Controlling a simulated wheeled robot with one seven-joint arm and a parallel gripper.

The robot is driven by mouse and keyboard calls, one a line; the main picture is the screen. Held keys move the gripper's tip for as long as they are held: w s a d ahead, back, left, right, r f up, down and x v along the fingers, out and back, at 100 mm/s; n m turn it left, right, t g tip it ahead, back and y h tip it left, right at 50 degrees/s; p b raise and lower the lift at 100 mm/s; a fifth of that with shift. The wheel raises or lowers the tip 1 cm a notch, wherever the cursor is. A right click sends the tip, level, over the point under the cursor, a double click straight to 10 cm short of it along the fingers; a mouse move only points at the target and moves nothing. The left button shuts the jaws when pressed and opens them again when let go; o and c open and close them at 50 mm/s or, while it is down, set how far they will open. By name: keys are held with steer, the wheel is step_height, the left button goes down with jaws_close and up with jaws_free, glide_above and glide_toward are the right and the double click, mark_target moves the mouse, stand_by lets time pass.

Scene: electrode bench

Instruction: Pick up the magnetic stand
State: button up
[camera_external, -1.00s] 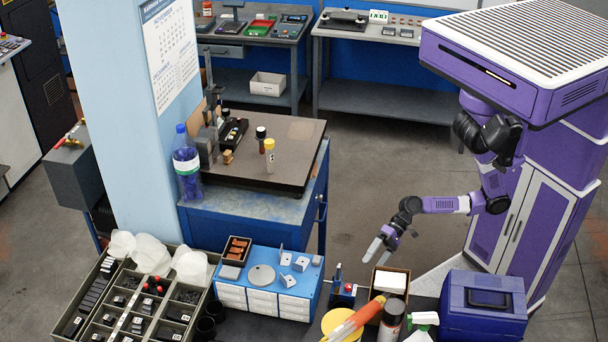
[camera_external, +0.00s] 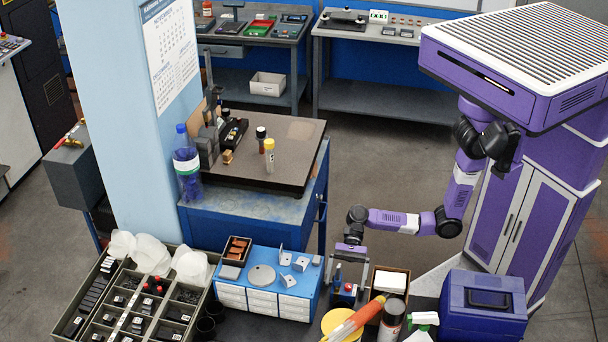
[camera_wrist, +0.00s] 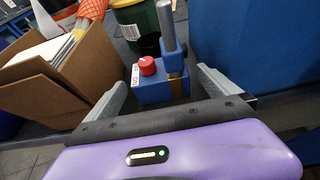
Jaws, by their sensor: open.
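The magnetic stand (camera_external: 343,299) appears to be the small blue block with a red knob and an upright metal post, on the front bench. It also shows in the wrist view (camera_wrist: 152,92), with its post rising at the right of the knob. My gripper (camera_external: 349,278) is open above it and points down. In the wrist view my gripper (camera_wrist: 161,78) has one finger on each side of the stand, with gaps visible. I cannot tell whether either finger touches it. The stand's lower part is partly hidden by my gripper.
A cardboard box (camera_wrist: 62,72) stands close to the stand, by one finger. A blue drawer unit (camera_external: 258,262) is on the other side.

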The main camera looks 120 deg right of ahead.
mark_target(341, 295)
steer(key=x, duration=0.6)
steer(key=shift+w+a, duration=0.3)
steer(key=shift+a, duration=0.05)
steer(key=c, duration=1.8)
steer(key=shift+w+r, duration=0.1)
steer(key=shift+r, duration=0.15)
steer(key=shift+c, duration=1.4)
